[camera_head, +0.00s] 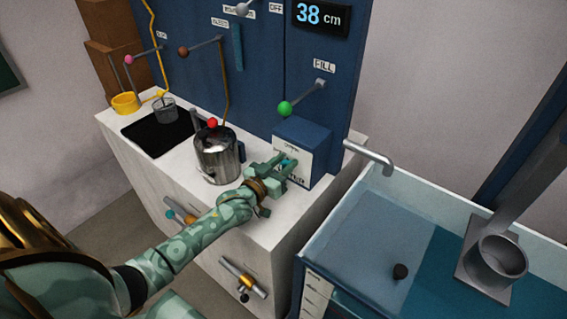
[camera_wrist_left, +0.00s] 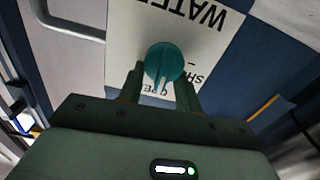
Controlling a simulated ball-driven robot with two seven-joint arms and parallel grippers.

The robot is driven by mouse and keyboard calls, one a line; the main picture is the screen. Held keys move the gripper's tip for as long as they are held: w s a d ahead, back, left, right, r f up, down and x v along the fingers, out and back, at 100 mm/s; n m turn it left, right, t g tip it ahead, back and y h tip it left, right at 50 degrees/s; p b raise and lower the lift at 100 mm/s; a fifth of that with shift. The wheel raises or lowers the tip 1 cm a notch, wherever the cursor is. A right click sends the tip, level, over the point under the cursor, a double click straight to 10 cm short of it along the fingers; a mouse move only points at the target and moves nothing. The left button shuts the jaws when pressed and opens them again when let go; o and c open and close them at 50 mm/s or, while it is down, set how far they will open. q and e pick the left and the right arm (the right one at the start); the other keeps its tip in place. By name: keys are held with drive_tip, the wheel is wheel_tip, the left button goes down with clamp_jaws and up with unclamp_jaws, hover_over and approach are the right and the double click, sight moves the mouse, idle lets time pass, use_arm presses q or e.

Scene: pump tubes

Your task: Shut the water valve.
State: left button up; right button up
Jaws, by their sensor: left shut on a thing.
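The water valve is a teal round knob (camera_wrist_left: 165,62) on a white label plate (camera_wrist_left: 210,38) marked WATER, with OPEN and a partly covered word starting SH. In the wrist view the plate appears upside down, and a pale ridge on the knob points toward OPEN. The plate is on the front of a blue box (camera_head: 303,137) on the counter. My left gripper (camera_head: 285,168) is at the plate, its fingers on either side of the knob and shut on it; it also shows in the left wrist view (camera_wrist_left: 162,88). My right gripper is out of view.
A steel pot (camera_head: 217,158) stands on the counter (camera_head: 265,218) left of my gripper. A green-ball lever (camera_head: 285,108) is above the box. A spout (camera_head: 370,156) overhangs a water tank (camera_head: 345,235) at right. The display (camera_head: 320,18) reads 38 cm.

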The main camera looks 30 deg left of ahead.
use_arm(q)
drive_tip(key=n+p, duration=0.1)
drive_tip(key=n, duration=0.3)
drive_tip(key=shift+a+f+p, duration=0.1)
drive_tip(key=shift+a+p, duration=0.2)
drive_tip(key=shift+p, duration=0.1)
drive_tip(key=n, duration=0.4)
drive_tip(key=shift+a+f+n+p, duration=0.3)
drive_tip(key=shift+f, duration=0.05)
drive_tip(key=n, duration=0.4)
drive_tip(key=shift+a+f, duration=0.15)
drive_tip(key=shift+f, duration=0.25)
drive_tip(key=shift+f+n+b, duration=0.2)
drive_tip(key=shift+n+b, duration=0.15)
drive_tip(key=shift+n, duration=0.75)
drive_tip(key=shift+f+n+b, duration=0.15)
drive_tip(key=shift+n+b, duration=0.2)
drive_tip(key=shift+n, duration=0.75)
drive_tip(key=o, duration=0.9)
drive_tip(key=shift+o, duration=0.3)
drive_tip(key=shift+r, duration=0.1)
drive_tip(key=shift+s, duration=0.1)
